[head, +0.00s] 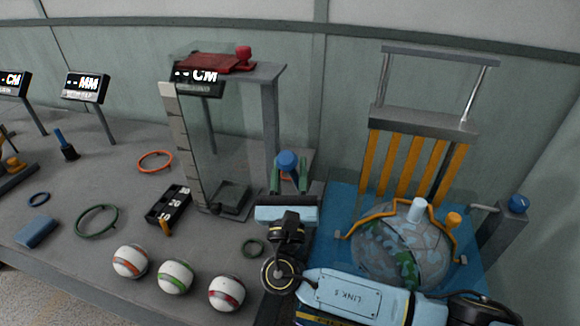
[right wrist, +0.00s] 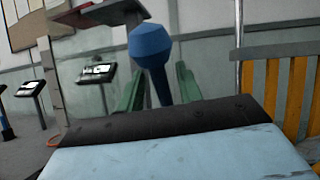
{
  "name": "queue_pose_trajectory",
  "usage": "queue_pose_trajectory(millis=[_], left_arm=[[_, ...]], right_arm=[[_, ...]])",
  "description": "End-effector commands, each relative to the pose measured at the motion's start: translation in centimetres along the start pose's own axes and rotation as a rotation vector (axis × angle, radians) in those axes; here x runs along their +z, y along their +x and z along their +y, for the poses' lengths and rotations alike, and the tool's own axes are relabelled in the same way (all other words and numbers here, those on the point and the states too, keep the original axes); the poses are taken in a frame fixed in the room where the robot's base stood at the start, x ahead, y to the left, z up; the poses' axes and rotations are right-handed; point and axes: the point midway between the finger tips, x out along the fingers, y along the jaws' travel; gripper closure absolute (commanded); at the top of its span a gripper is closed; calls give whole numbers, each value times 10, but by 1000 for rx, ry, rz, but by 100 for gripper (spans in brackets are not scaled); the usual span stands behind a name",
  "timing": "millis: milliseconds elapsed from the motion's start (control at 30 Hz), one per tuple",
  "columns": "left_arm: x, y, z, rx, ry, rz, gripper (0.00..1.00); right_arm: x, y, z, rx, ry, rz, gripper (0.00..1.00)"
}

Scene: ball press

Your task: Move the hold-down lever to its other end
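In the right wrist view the blue knob (right wrist: 150,46) sits on a blue stem. My right gripper (head: 289,178) has its two green fingers on either side of this lever. In the right wrist view the gripper (right wrist: 160,88) shows gaps between the stem and both fingers, so it is open. The lever's base is hidden behind my gripper. I cannot tell from its look alone whether this is the hold-down lever. My left gripper is not in view.
The clear column (head: 225,140) stands close left. Several striped balls (head: 175,277) lie in front.

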Motion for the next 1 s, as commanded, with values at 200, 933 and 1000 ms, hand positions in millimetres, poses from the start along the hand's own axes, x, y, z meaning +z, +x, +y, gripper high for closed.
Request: queue_pose_trajectory(millis=[200, 933, 1000], left_arm=[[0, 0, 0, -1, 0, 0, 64], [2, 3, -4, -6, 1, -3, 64], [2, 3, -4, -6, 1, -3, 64]], right_arm=[[-2, -44, 0, 3, 1, 7, 65], [0, -127, 0, 1, 1, 2, 65], [0, -126, 0, 1, 1, 2, 65]])
